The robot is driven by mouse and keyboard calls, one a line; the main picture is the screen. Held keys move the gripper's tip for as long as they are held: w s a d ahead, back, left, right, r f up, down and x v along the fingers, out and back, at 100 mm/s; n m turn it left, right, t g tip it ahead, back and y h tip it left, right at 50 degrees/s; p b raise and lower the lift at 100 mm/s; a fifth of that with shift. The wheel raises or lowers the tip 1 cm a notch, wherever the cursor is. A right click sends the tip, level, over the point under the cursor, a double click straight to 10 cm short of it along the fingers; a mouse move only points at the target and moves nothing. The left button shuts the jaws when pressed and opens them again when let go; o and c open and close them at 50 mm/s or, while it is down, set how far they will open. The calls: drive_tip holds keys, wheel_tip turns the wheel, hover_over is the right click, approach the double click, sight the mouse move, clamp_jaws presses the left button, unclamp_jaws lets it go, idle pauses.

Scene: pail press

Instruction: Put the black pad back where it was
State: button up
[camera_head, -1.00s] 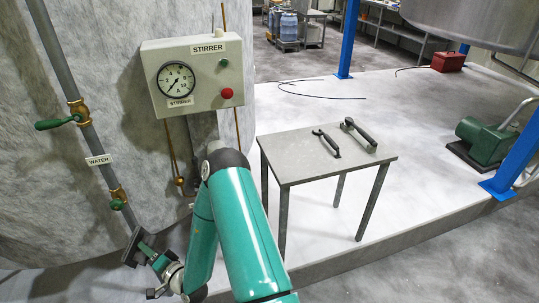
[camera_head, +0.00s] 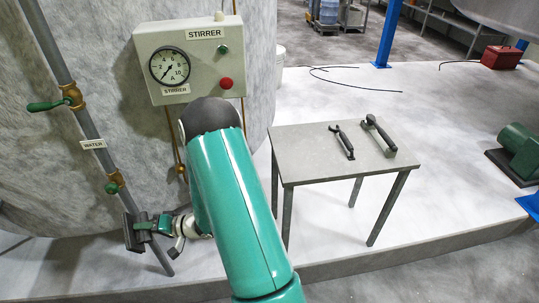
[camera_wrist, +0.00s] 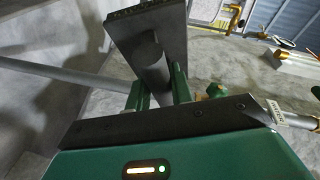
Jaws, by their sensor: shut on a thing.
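The black pad (camera_wrist: 146,22) is a dark flat rectangular plate on a round grey stem. In the wrist view my gripper (camera_wrist: 160,88) has its two green fingers shut on the stem, with the plate beyond the fingertips. In the head view the pad (camera_head: 130,232) shows small and nearly edge-on at the lower left. My gripper (camera_head: 150,226) is beside it, near the lower end of the water pipe. The pad overlaps the pipe in the picture; I cannot tell whether they touch.
The grey water pipe (camera_head: 88,124) has green-handled valves. The stirrer box (camera_head: 190,60) hangs on the large grey tank (camera_head: 105,85). A small metal table (camera_head: 300,155) holds two dark hand tools (camera_head: 342,140). The pale floor behind it is mostly clear.

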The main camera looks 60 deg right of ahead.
drive_tip(key=shift+s+r+n+g+y, duration=0.2)
drive_tip(key=shift+s+r+n+g, duration=0.15)
drive_tip(key=shift+n+g, duration=0.2)
drive_tip(key=shift+s+r+n+g+y, duration=0.25)
drive_tip(key=shift+s+n+g, duration=0.15)
drive_tip(key=shift+n+g, duration=0.15)
drive_tip(key=s+d+r+m+g+h, duration=0.3)
drive_tip(key=s+d+r+h, duration=0.35)
drive_tip(key=d, duration=0.65)
drive_tip(key=s+d+r+m+g+h, duration=0.3)
drive_tip(key=s+d+r, duration=0.55)
drive_tip(key=d, duration=0.45)
drive_tip(key=s+d+r+m+g+h, duration=0.2)
drive_tip(key=s+d+r+g+h, duration=0.2)
drive_tip(key=s+d+r, duration=0.55)
drive_tip(key=d+f, duration=0.4)
drive_tip(key=d, duration=0.1)
drive_tip(key=d+f, duration=0.4)
drive_tip(key=d, duration=0.1)
drive_tip(key=d+f, duration=0.4)
drive_tip(key=d, duration=0.1)
drive_tip(key=shift+w+d+f, duration=0.1)
drive_tip(key=shift+w+d, duration=0.05)
drive_tip(key=shift+d, duration=0.15)
drive_tip(key=shift+d+f, duration=0.35)
drive_tip(key=shift+f, duration=0.1)
wheel_tip(320, 180, down, 3)
drive_tip(key=shift+d+f, duration=0.1)
drive_tip(key=shift+f, duration=0.05)
drive_tip(key=o, duration=0.9)
